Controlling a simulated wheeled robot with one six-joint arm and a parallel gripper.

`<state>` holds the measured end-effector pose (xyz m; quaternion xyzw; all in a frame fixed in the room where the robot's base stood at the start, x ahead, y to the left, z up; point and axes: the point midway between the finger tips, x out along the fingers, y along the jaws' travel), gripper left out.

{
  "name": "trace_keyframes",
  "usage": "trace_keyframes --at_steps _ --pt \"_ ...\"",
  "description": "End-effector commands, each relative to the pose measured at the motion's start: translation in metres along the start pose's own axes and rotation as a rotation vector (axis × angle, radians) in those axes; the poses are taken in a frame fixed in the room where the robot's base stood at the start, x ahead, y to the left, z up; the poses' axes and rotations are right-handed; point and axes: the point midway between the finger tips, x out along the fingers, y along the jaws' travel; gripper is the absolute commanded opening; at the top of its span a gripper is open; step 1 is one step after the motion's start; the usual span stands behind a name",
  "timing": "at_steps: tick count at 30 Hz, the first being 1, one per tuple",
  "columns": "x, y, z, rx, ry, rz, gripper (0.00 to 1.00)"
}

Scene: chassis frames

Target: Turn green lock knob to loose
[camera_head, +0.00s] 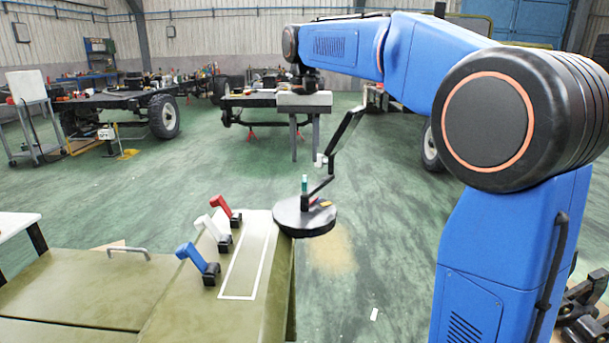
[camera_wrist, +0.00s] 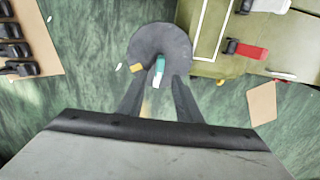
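The green lock knob (camera_head: 304,184) is a small teal upright piece on a round grey disc (camera_head: 290,218), at the panel's right end in the head view. In the wrist view the green knob (camera_wrist: 160,63) shows near the middle of the disc (camera_wrist: 175,40), with a white part beside it. My gripper (camera_head: 304,155) hangs above the disc, apart from the knob. In the wrist view my gripper (camera_wrist: 159,80) has its two dark fingers spread, and nothing is between them in grip. The knob appears beyond the gap between the fingertips. The knob's exact turn cannot be told.
Blue (camera_head: 190,257), white (camera_head: 208,226) and red (camera_head: 222,206) levers stand on the olive panel (camera_head: 180,305). A yellow piece (camera_head: 326,203) sits on the disc.

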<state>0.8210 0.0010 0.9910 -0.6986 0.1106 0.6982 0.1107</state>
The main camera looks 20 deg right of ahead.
Motion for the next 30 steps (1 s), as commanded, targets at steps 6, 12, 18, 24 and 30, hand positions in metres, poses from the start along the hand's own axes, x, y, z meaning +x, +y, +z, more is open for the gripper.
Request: trace_keyframes --at_steps 6,12,18,24,30 --pt "0.038 0.0 0.001 0.0 -0.002 0.001 0.31" --pt "0.06 0.0 0.0 0.0 -0.001 0.001 0.31" --pt "0.068 0.0 0.0 0.0 -0.001 0.001 0.31" --pt "0.069 0.0 0.0 0.0 -0.001 0.0 0.31" --pt "0.069 0.0 0.0 0.0 -0.001 0.0 0.0"
